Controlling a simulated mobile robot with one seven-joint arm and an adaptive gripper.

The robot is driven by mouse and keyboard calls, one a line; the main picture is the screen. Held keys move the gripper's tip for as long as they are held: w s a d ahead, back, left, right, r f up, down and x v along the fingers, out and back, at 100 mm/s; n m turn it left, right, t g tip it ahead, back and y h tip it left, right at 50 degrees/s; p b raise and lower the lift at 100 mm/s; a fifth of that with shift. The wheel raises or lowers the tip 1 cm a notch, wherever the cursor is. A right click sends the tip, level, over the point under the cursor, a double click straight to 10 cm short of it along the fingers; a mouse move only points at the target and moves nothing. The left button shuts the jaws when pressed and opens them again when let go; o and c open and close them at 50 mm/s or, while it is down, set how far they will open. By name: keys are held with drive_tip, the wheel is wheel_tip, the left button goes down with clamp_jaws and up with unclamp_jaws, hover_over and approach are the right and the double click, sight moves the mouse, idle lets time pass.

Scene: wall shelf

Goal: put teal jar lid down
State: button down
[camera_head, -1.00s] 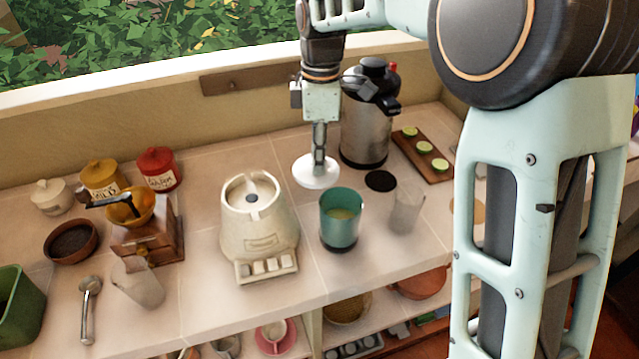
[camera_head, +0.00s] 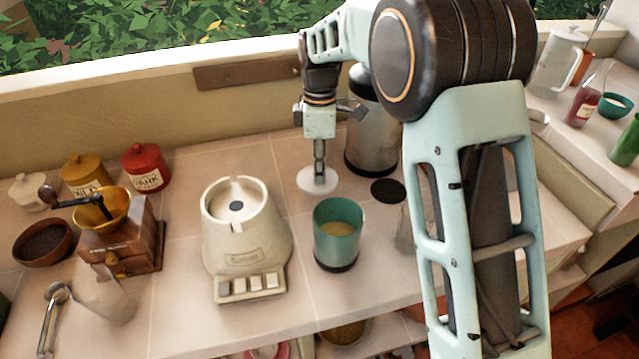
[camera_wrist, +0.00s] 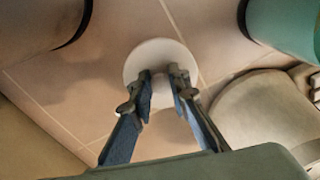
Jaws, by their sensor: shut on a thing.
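The lid (camera_head: 318,181) is a round white disc with a grip in its middle, and it also shows in the wrist view (camera_wrist: 152,52). My gripper (camera_head: 319,166) points down and is shut on the lid's grip; its two fingers (camera_wrist: 160,80) show in the wrist view. The lid is level and at or just above the counter, behind the teal jar; I cannot tell if it touches. The teal jar (camera_head: 337,246) stands upright and uncovered, with yellowish contents. It shows at the upper right of the wrist view (camera_wrist: 285,25).
A cream blender base (camera_head: 246,256) stands left of the jar. A steel flask (camera_head: 371,140) and a black disc (camera_head: 388,190) are to the right of the lid. A clear glass (camera_head: 403,228) is partly hidden by my arm. Counter left of the lid is clear.

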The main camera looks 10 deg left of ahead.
drive_tip(key=shift+f, duration=2.3)
drive_tip(key=shift+f, duration=0.15)
drive_tip(key=c, duration=1.8)
unclamp_jaws()
wheel_tip(320, 180, up, 12)
drive_tip(key=shift+w+r, duration=0.15)
